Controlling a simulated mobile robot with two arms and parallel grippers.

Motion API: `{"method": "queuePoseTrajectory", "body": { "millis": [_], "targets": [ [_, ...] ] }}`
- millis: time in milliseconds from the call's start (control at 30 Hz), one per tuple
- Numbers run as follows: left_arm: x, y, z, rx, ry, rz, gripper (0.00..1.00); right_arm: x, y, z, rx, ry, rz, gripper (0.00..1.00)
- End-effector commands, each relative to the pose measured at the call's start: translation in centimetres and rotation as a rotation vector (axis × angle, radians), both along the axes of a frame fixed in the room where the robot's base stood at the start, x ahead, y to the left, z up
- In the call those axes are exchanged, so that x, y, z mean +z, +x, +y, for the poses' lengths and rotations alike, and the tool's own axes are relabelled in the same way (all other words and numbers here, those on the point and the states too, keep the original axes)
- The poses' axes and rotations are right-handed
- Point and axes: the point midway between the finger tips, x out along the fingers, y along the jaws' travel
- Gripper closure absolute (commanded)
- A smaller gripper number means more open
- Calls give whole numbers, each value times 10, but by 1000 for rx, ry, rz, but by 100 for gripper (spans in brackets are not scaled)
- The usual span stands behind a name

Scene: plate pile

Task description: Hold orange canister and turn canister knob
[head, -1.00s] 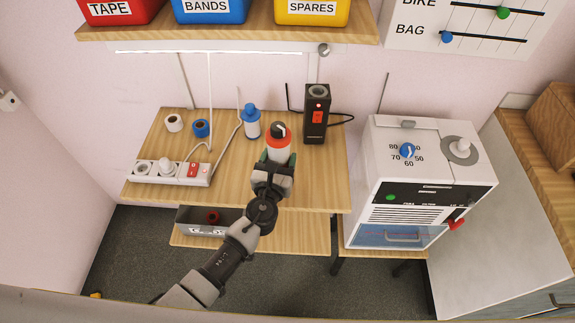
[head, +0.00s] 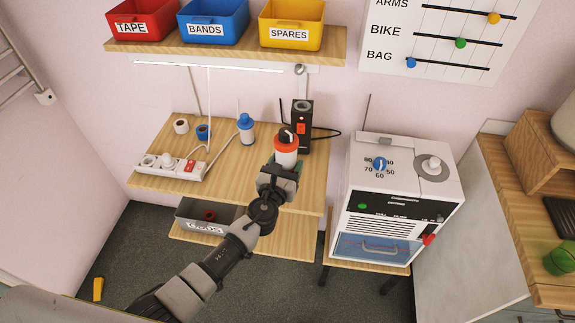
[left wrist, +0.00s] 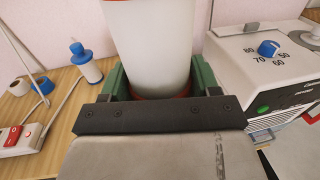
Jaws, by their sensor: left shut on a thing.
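The orange canister (head: 286,157), white with orange-red bands, stands upright in my left gripper (head: 281,170) over the right part of the wooden table. Its dark knob (head: 285,134) with a light mark is on top. In the left wrist view the white canister body (left wrist: 150,50) fills the middle between the green finger pads (left wrist: 160,85). The fingers are shut around its lower part. The knob is out of that picture. The canister's base is hidden by the gripper in the head view, so I cannot tell whether it touches the table. My right gripper is not in view.
A blue-capped bottle (head: 246,130), a black device (head: 302,128) and a power strip (head: 172,166) stand on the table (head: 225,183). A white machine with a dial (head: 390,190) stands to the right. A grey bin (head: 205,217) sits on the lower shelf. Labelled boxes line the shelf above.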

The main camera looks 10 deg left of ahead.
Motion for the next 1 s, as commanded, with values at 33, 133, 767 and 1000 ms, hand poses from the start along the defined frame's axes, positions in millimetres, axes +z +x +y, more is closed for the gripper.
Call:
{"method": "queuePoseTrajectory", "body": {
  "millis": [33,133,767,1000],
  "targets": [
    [2,1,0,0,-1,-4,81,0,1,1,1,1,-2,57],
    [1,1,0,0,-1,-3,81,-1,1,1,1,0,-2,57],
    [-78,54,87,1,4,1,81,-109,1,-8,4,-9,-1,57],
    [-81,61,100,-1,0,-4,81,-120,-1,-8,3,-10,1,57]
  ]
}}
